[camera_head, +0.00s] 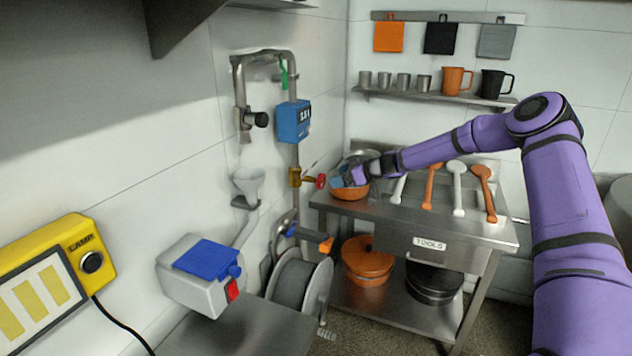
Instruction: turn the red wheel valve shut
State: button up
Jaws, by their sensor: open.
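The red wheel valve (321,181) is a small red handwheel on a brass valve body (295,177), set in the vertical steel pipe on the left wall. My gripper (338,181) is at the end of the purple arm, just right of the wheel, and points left toward it. A small gap seems to lie between the fingertips and the wheel; contact cannot be made out for sure. The gripper is open and holds nothing that I can see. The fingers are small and partly overlap the orange bowl behind.
An orange bowl (350,192) stands on the steel table (378,214) right behind my gripper. Spoons (433,184) lie on the table. A blue meter (293,121) is on the pipe above the valve. An orange-handled lever (312,240) and a hose reel (300,283) are below.

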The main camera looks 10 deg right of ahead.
aim_at(323, 179)
jog(key=x, duration=0.9)
jog(key=shift+a, duration=0.1)
jog(key=c, duration=0.9)
